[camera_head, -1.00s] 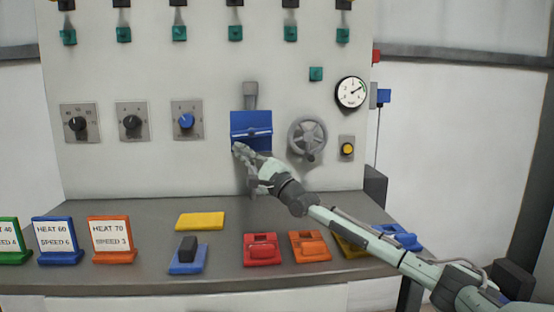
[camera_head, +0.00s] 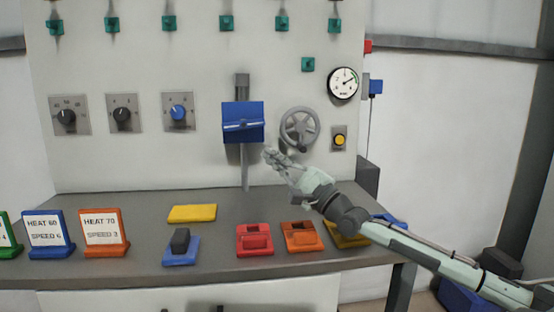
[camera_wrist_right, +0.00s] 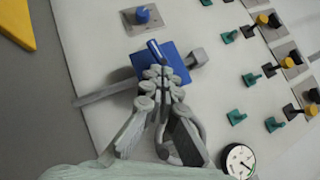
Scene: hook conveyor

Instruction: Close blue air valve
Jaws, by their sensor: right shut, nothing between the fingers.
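A blue box-shaped fitting (camera_head: 243,116) sits on a vertical grey pipe on the white wall panel, with a bar across its front; I take it to be the blue air valve. My right gripper (camera_head: 270,156) is below and to the right of it in the head view, shut and empty, with a visible gap between them. In the right wrist view the gripper's fingertips (camera_wrist_right: 163,78) overlap part of the blue fitting (camera_wrist_right: 147,66), and a blue lever (camera_wrist_right: 156,50) stands out from it. Contact cannot be told from that view alone. My left gripper is not in view.
A grey handwheel (camera_head: 300,128), a gauge (camera_head: 343,82) and a yellow button (camera_head: 339,139) are right of the fitting. Dials, one with a blue knob (camera_head: 178,112), are left. The grey table (camera_head: 120,190) below holds coloured blocks and signs.

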